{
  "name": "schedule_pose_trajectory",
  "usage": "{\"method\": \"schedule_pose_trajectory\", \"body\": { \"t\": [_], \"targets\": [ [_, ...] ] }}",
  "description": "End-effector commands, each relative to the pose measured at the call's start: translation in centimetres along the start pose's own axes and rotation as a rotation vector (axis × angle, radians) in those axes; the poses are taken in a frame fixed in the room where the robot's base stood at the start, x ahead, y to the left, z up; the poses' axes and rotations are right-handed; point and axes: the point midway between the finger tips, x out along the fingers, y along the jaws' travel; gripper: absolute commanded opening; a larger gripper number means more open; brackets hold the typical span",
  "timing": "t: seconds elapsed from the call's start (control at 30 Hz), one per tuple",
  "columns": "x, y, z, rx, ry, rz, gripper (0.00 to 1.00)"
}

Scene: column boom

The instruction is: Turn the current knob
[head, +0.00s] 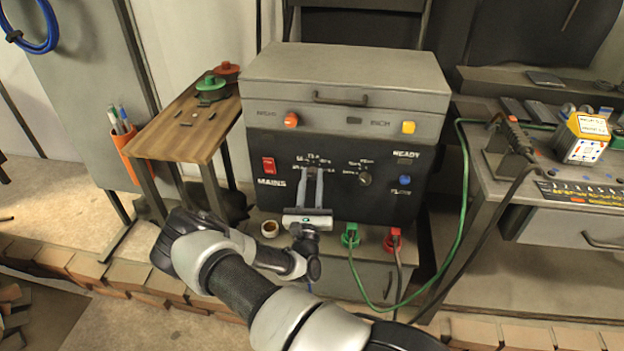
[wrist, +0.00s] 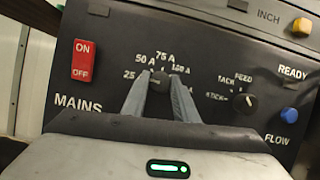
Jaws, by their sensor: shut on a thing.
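The current knob (wrist: 159,77) is a small dark dial on the black front panel, with amp marks such as 50 A and 75 A around it. In the head view the knob (head: 314,170) is mostly hidden by my fingers. My gripper (wrist: 158,88) comes from the front, with its two grey fingers on the left and right sides of the knob. It is shut on the knob; in the head view my gripper (head: 312,178) reaches up to the panel. I cannot tell which mark the knob points at.
A red mains switch (wrist: 86,61) is left of the knob. A mode knob (wrist: 245,102) and a blue flow button (wrist: 289,114) are to the right. Green (head: 350,235) and red (head: 393,240) cable plugs sit below the panel, with a small cup (head: 269,229) to their left.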

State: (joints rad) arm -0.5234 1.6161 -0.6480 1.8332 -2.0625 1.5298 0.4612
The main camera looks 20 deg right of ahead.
Motion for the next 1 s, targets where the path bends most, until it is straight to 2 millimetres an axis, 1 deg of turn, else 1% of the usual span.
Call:
{"method": "schedule_pose_trajectory", "body": {
  "t": [0.27, 1.0],
  "targets": [
    [0.05, 0.19, 0.2, 0.167, -0.004, -0.068, 0.04],
    [0.11, 0.57, 0.37, 0.813, -0.021, -0.34, 0.04]
  ]
}}
